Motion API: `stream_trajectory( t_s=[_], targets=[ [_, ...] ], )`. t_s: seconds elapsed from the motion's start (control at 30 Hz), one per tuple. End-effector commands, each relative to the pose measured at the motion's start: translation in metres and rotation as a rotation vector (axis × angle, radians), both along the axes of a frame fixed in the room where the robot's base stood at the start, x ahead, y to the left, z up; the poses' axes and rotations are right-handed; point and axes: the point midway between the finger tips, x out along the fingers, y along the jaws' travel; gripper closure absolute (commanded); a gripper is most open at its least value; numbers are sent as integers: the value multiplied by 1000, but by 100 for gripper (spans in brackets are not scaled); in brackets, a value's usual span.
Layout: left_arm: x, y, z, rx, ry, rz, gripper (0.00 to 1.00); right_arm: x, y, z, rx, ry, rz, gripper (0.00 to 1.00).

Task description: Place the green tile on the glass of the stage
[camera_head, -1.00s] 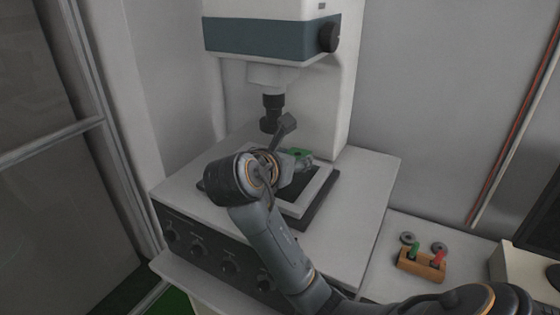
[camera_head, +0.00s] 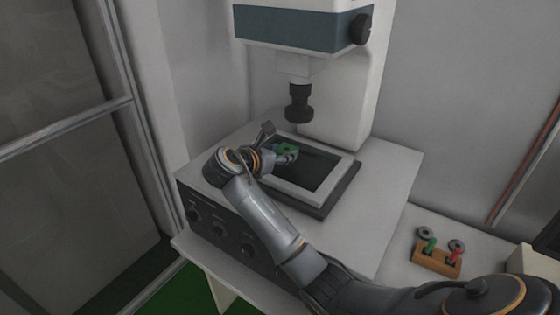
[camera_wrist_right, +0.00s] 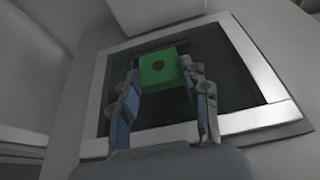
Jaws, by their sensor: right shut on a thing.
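The green tile (camera_wrist_right: 158,70), with a dark round spot in its middle, is between the fingers of my right gripper (camera_wrist_right: 162,80), which is shut on it. In the head view the tile (camera_head: 288,148) shows at the tip of my right gripper (camera_head: 284,154), over the far left part of the stage. The stage (camera_head: 318,200) has a pale frame around dark glass (camera_head: 318,168). In the wrist view the tile is over the glass (camera_wrist_right: 215,60); I cannot tell whether it touches. My left gripper is not in view.
Black knobs (camera_head: 218,230) line the front of the base.

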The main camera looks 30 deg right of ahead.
Motion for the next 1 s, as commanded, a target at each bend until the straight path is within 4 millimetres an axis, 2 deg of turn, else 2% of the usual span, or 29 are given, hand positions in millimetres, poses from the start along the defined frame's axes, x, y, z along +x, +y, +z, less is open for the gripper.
stream_trajectory(
  t_s=[0.23, 0.63, 0.67, 0.73, 0.77, 1.0],
  targets=[
    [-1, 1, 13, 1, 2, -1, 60, 2, 0, -31, 0, 5, 1, 90],
    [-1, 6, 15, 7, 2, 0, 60, 2, 0, -36, 0, 3, 0, 90],
    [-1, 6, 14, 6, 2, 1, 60, 2, 0, -37, 0, 2, 1, 50],
    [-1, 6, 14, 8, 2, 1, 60, 2, 0, -37, 0, 2, 1, 36],
    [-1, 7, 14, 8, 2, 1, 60, 2, 0, -37, 0, 2, 1, 31],
    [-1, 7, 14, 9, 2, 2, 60, 2, 0, -36, 0, 2, 0, 31]
  ],
)
